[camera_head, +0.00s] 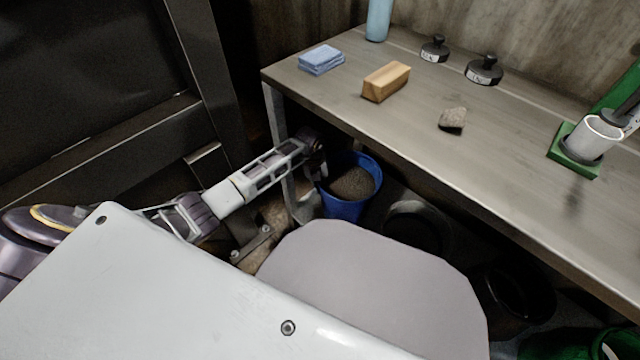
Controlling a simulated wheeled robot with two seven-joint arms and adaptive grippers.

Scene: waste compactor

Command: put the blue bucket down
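The blue bucket (345,209) is upright under the front edge of the table, filled with dark, grainy material. My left arm comes in from the left, and my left gripper (316,168) is at the bucket's left rim. The fingers are dark and small there, so I cannot tell whether they are closed on the rim. Whether the bucket's base touches the floor is hidden behind my own body. My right gripper does not show.
The table (400,140) carries a blue sponge stack (321,60), a tan block (386,81), a grey stone (452,120), dark weights (484,70) and a white cup (592,138). Dark round containers (515,290) stand underneath. A table leg (276,112) is close to my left arm.

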